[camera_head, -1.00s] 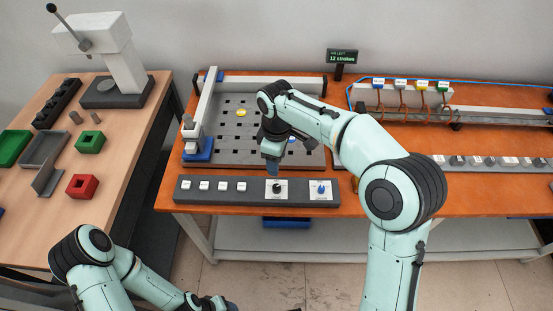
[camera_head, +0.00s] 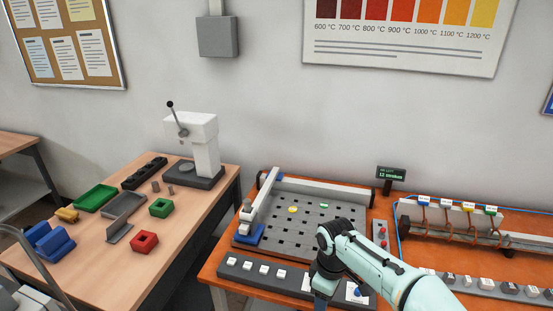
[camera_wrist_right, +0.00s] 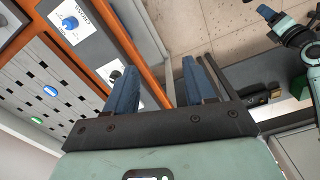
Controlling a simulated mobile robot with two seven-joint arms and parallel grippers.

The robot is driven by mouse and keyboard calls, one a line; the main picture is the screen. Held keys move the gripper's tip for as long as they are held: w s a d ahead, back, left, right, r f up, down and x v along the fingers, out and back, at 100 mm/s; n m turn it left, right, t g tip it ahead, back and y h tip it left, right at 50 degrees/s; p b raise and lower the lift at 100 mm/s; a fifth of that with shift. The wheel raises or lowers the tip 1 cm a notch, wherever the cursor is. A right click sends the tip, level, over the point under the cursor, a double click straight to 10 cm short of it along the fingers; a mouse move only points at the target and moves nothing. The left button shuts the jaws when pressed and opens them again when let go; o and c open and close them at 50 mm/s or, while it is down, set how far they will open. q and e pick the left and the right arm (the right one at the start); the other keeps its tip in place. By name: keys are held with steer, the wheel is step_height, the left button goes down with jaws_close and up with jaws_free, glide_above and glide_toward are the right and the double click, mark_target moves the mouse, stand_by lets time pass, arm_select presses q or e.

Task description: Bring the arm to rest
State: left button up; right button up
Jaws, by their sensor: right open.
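My right arm comes in from the bottom right in the head view. Its right gripper (camera_head: 320,302) points down at the front edge of the grey control strip (camera_head: 262,278), partly cut off by the picture's edge. In the right wrist view the two blue fingers of this gripper (camera_wrist_right: 158,86) are spread apart with nothing between them. Beside them are the control strip with a blue knob (camera_wrist_right: 70,22) and a black knob (camera_wrist_right: 115,76).
The slotted board (camera_head: 333,236) with coloured discs lies on the orange bench (camera_head: 213,266). A coil rig (camera_head: 465,219) stands to the right. The wooden table (camera_head: 170,251) on the left holds trays, blocks and a white press (camera_head: 205,150). Floor (camera_wrist_right: 215,35) shows beyond the bench edge.

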steer(key=s+f+m+g+y, duration=0.1)
steer(key=s+f+m, duration=0.25)
steer(key=f, duration=0.95)
steer(key=s+f+m+y, duration=0.2)
steer(key=s+f, duration=0.2)
steer(key=f, duration=0.8)
arm_select(q)
steer(key=shift+s, duration=0.15)
arm_select(e)
steer(key=s+f+m, duration=0.5)
steer(key=s+f, duration=0.1)
steer(key=s, duration=0.4)
steer(key=s+f+m, duration=0.5)
steer(key=s+f, duration=0.1)
steer(key=s, duration=0.5)
steer(key=shift+d+f+y, duration=0.15)
steer(key=shift+f+y, duration=0.1)
steer(key=shift+y, duration=0.15)
